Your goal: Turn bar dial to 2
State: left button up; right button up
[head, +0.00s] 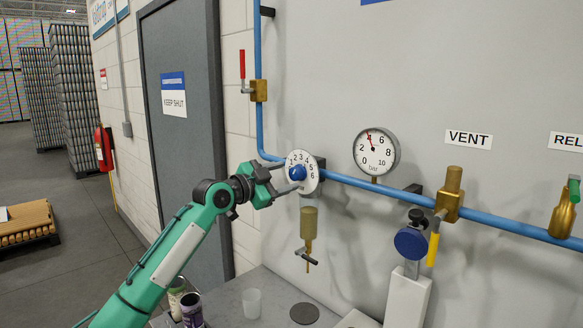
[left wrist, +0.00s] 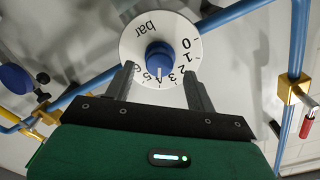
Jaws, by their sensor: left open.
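The bar dial (head: 301,159) is a white disc on the wall on the blue pipe, numbered 0 to 6, with a blue knob (head: 297,173) at its centre. In the left wrist view the dial face (left wrist: 135,48) appears upside down, and the white mark on the blue knob (left wrist: 158,55) points down, near 4. My left gripper (head: 283,177) is open in front of the dial. In the left wrist view its two fingers (left wrist: 158,71) are apart, one to each side below the knob; I cannot tell whether they touch it. My right gripper is not in view.
A round pressure gauge (head: 377,152) has its red needle near 4. The blue pipe (head: 345,181) carries a brass vent valve (head: 450,195) with a yellow handle. A filter bowl (head: 308,222) hangs below the dial. A cup (head: 251,303) and cans (head: 191,308) stand below.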

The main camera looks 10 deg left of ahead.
aim_at(293, 174)
pick_arm(q)
jog(key=shift+p+x, duration=0.45)
jog(key=shift+x, duration=1.25)
jog(key=c, duration=0.9)
jog(key=shift+s, duration=0.15)
jog(key=shift+c, duration=0.5)
